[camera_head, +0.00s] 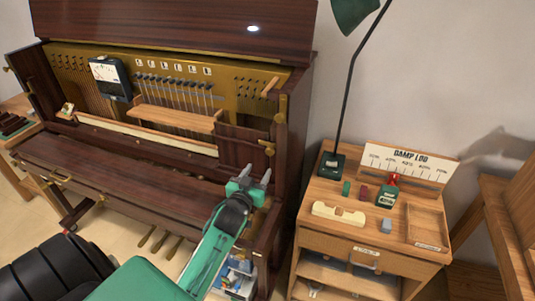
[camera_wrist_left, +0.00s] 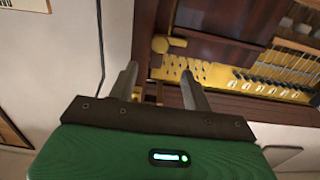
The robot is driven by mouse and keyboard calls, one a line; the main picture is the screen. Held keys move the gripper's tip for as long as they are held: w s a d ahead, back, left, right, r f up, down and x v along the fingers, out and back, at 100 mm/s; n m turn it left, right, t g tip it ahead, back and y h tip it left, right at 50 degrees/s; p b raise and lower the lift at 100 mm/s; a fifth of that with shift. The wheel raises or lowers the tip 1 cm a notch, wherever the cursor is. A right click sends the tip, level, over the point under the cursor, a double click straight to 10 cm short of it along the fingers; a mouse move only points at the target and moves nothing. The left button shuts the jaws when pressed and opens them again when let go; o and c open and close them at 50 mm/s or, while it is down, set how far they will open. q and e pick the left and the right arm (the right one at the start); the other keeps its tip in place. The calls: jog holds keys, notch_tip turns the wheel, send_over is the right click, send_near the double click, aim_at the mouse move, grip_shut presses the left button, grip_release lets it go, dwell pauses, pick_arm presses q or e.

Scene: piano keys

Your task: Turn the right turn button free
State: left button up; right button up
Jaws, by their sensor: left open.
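A brass turn button (camera_head: 282,107) sits upright on the right-hand side post of the open piano (camera_head: 300,60). A brass piece (camera_wrist_left: 168,44) on the case edge shows ahead of the fingers in the left wrist view; I cannot tell for sure that it is the same button. My left gripper (camera_head: 257,175) is open and empty, in front of the piano's right end and below the button, apart from it. Its two fingers (camera_wrist_left: 158,85) point toward the case in the left wrist view. My right gripper is not in view.
A wooden cabinet (camera_head: 350,240) stands right of the piano, with a lamp (camera_head: 340,130), a sign (camera_head: 410,158) and small items on top. A dark wooden panel (camera_head: 238,143) and a light wooden rail (camera_head: 175,116) lie across the piano's front.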

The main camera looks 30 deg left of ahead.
aim_at(269, 152)
pick_arm(q)
jog(key=p+x, duration=0.2)
jog(key=x, duration=0.7)
jog(key=shift+w, duration=0.35)
jog(key=shift+c, duration=0.2)
jog(key=c, duration=0.9)
